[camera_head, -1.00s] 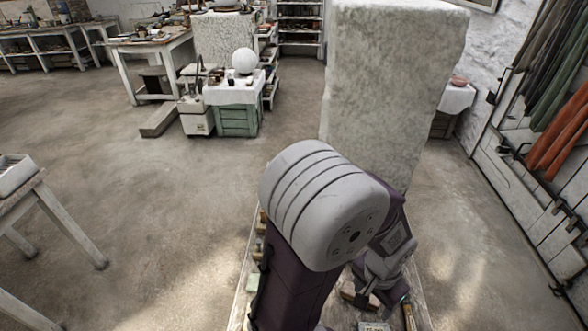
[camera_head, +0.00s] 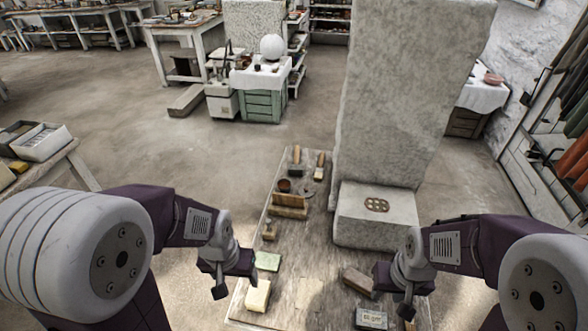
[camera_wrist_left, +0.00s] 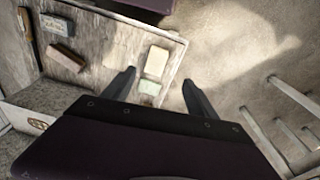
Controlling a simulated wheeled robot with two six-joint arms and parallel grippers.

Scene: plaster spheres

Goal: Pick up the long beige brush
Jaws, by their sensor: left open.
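A long beige wooden brush with a dark lower side (camera_head: 290,203) appears to lie on the low wooden platform (camera_head: 310,240), left of the stone block's base. My left gripper (camera_head: 230,284) is open and empty at the platform's left edge, nearer to me than this brush. In the left wrist view my left gripper (camera_wrist_left: 160,92) has its fingers apart; a cream block (camera_wrist_left: 156,62) and a pale green block (camera_wrist_left: 150,87) show beyond and between them. I cannot make out the brush there. My right gripper (camera_head: 392,302) looks open over the platform's right side.
A tall rough stone block (camera_head: 405,90) stands at the platform's far right, with a lower stone step (camera_head: 372,225) before it. Small handled tools (camera_head: 320,166) lie at the platform's far end. A table with a white tray (camera_head: 42,145) is at left. The floor between is clear.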

